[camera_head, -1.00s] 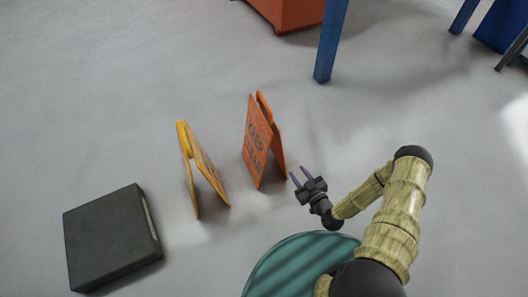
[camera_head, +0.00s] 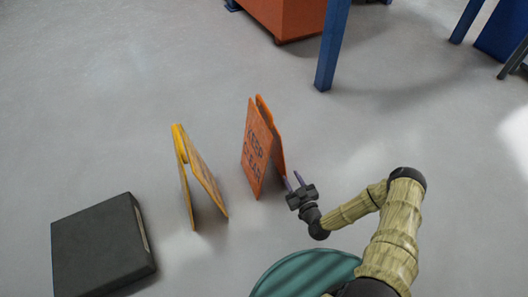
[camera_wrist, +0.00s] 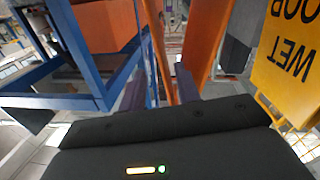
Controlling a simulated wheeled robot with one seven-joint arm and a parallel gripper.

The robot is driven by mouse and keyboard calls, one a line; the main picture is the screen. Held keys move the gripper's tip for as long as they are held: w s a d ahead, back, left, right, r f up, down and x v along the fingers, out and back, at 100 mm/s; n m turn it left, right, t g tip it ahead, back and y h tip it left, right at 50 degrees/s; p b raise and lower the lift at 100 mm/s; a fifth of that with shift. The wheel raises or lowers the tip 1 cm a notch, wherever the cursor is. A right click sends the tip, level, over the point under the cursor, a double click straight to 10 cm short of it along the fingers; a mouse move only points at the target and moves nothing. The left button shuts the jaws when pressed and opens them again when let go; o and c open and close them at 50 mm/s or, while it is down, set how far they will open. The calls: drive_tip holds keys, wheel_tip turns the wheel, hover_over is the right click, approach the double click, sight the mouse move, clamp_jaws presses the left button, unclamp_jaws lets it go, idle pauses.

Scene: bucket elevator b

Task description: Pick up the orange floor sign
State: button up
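The orange floor sign (camera_head: 258,150) stands upright on the floor as a folded A-shape with "KEEP CLEAR" on one panel. My gripper (camera_head: 292,182) is low beside its right panel, with two dark purple fingers apart. In the wrist view, the orange sign (camera_wrist: 198,40) shows as two panels ahead of my gripper (camera_wrist: 158,88). The thinner left panel lies in line with the gap between the fingers; I cannot tell whether it is touched. The gripper is open.
A yellow floor sign (camera_head: 200,175) stands left of the orange one; it also shows in the wrist view (camera_wrist: 290,60). A black box (camera_head: 98,245) lies at lower left. An orange bin (camera_head: 290,15) and a blue post (camera_head: 332,45) stand behind. A round green object (camera_head: 305,275) is in front.

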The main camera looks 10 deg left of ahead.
sight(285, 166)
drive_tip(key=b+x, duration=0.3)
drive_tip(key=x, duration=0.3)
drive_tip(key=shift+f, duration=0.15)
drive_tip(key=shift+w+a, duration=0.15)
drive_tip(key=shift+w, duration=0.15)
drive_tip(key=shift+w+a+b, duration=0.2)
drive_tip(key=shift+w+b, duration=0.15)
drive_tip(key=shift+b, duration=0.15)
drive_tip(key=b+x, duration=0.3)
drive_tip(key=shift+w+a, duration=0.2)
drive_tip(key=shift+w, duration=0.15)
drive_tip(key=shift+w+a, duration=0.1)
drive_tip(key=shift+w, duration=0.15)
drive_tip(key=shift+c, duration=0.4)
